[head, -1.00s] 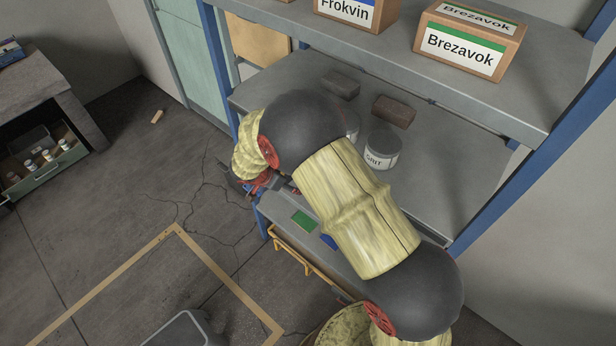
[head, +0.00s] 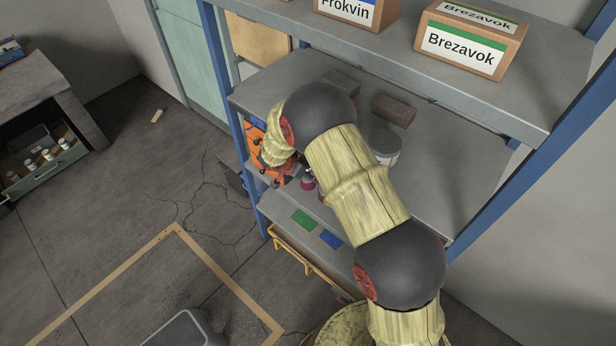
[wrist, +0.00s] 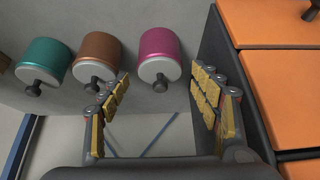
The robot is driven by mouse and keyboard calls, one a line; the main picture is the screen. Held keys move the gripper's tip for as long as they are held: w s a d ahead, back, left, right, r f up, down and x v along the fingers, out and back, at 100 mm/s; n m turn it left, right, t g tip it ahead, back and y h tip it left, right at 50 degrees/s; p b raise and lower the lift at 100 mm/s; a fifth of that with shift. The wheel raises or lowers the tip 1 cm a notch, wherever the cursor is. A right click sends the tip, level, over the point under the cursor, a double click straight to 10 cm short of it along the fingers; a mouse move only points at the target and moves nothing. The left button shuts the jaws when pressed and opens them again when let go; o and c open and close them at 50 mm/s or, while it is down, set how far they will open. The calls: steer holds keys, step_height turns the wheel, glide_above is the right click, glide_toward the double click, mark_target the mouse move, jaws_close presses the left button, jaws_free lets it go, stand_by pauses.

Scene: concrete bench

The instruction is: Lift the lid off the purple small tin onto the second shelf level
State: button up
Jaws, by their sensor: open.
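The purple small tin (wrist: 160,55) shows in the wrist view as a magenta cylinder with a grey lid (wrist: 158,72) and a dark knob. The lid is on the tin. My gripper (wrist: 165,105) is open and empty, its padded fingers spread to either side just short of the tin, with a gap to the lid. In the head view a small part of the tin (head: 308,183) shows beside my wrist, on the shelf level below the one with the bricks. My fingers are mostly hidden there.
Brown (wrist: 97,55) and teal (wrist: 44,62) lidded tins stand beside the purple one. Orange drawers (wrist: 278,85) are close to my right finger. A green mat (head: 304,221) and a blue mat (head: 331,240) lie bare at the shelf front. A grey canister (head: 385,145) stands on the level above.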

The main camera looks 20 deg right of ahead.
steer(key=c, duration=0.3)
steer(key=c, duration=0.7)
